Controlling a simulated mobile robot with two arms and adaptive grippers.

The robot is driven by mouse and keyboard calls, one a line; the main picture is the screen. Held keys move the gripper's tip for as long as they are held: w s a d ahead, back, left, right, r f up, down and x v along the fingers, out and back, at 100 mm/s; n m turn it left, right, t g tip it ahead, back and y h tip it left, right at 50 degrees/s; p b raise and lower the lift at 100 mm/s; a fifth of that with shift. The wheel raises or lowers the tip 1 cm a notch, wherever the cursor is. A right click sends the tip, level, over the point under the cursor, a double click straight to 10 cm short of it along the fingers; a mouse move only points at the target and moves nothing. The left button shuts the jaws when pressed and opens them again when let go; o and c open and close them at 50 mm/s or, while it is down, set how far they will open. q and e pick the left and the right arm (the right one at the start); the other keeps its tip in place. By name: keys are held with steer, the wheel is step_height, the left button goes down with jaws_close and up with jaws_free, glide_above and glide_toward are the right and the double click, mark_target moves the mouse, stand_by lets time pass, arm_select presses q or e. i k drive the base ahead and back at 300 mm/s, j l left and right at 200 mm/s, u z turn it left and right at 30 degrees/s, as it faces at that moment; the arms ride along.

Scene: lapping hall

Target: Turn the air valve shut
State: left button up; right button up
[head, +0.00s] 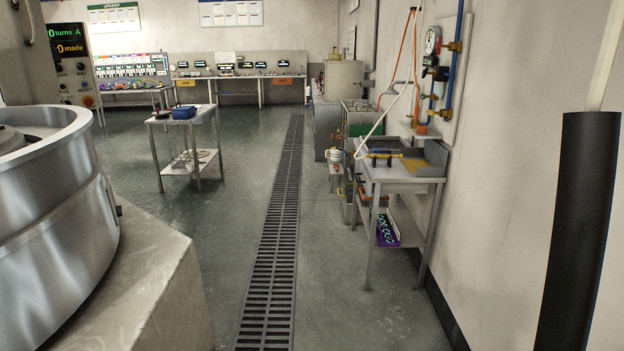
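Blue and orange pipes (455,70) run down the right wall, with a round dial gauge (433,40) and small brass fittings (455,46). More brass fittings (447,113) sit lower on the same pipework. I cannot tell at this distance which fitting is the air valve, or how its handle stands. The pipework is above and behind a grey metal bench (408,181) against the right wall. Neither of my grippers is in view.
A large metal drum (60,210) on a pale plinth (165,290) fills the left foreground. A small steel table (160,119) stands beyond it. A floor grate (275,230) runs down the middle aisle, which is clear. A black upright cylinder (578,230) is close at right.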

mark_target(439, 45)
steer(key=i, duration=3.25)
steer(key=i+j+z, duration=0.1)
steer(key=i, duration=1.55)
steer(key=i+j, duration=0.15)
steer(key=i, duration=1.45)
steer(key=i+j+z, duration=0.1)
steer(key=i+z, duration=0.2)
steer(key=i, duration=0.15)
steer(key=i+j+z, duration=0.2)
steer(key=i+z, duration=0.15)
steer(key=i+j+z, duration=0.3)
steer(key=i, duration=0.2)
steer(key=z, duration=2.8)
